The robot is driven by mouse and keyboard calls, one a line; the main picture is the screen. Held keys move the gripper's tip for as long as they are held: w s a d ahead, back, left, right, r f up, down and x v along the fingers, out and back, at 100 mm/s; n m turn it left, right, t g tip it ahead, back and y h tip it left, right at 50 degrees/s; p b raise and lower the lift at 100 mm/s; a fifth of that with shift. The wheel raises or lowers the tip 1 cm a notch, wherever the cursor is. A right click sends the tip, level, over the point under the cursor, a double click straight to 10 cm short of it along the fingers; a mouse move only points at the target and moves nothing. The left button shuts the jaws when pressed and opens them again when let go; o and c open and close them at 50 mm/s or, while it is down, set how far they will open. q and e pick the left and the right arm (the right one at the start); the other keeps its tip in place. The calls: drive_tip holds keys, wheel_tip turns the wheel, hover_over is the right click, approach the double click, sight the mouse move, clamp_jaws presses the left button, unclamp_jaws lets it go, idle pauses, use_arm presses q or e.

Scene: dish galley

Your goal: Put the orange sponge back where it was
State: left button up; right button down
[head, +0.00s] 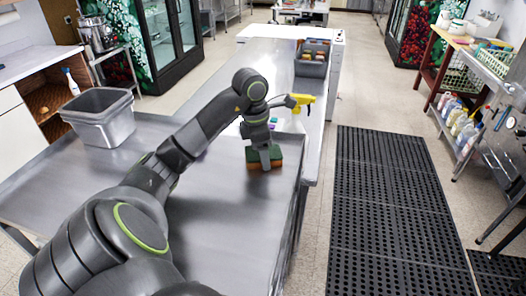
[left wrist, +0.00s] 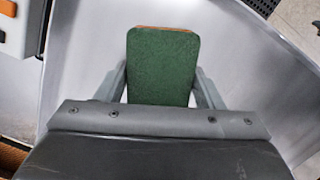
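The orange sponge (head: 276,155), with a green face on top, is at the right part of the steel counter (head: 215,225), close to its edge. My left gripper (head: 264,157) points down over it, one finger covering part of the near side. In the left wrist view the sponge's green face (left wrist: 163,70) fills the space between the two fingers, with a thin orange strip at its far end. The fingers of the left gripper (left wrist: 163,88) lie against both sides, shut on it. Whether the sponge touches the counter is unclear. My right gripper is not in view.
An empty grey tub (head: 100,127) stands at the counter's left. Small coloured items (head: 272,121) lie just beyond the sponge. A yellow object (head: 300,101) shows beside my left wrist. A grey bin (head: 312,66) with things in it stands farther back. A black floor mat (head: 390,200) lies right.

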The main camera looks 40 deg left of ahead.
sight(257, 152)
use_arm(q)
drive_tip(key=o, duration=0.4)
drive_tip(key=shift+c, duration=0.2)
wheel_tip(257, 152, up, 12)
drive_tip(key=s+a+p, duration=0.1)
drive_tip(key=p, duration=0.8)
drive_tip(key=shift+s+r, duration=0.15)
drive_tip(key=shift+s, duration=0.05)
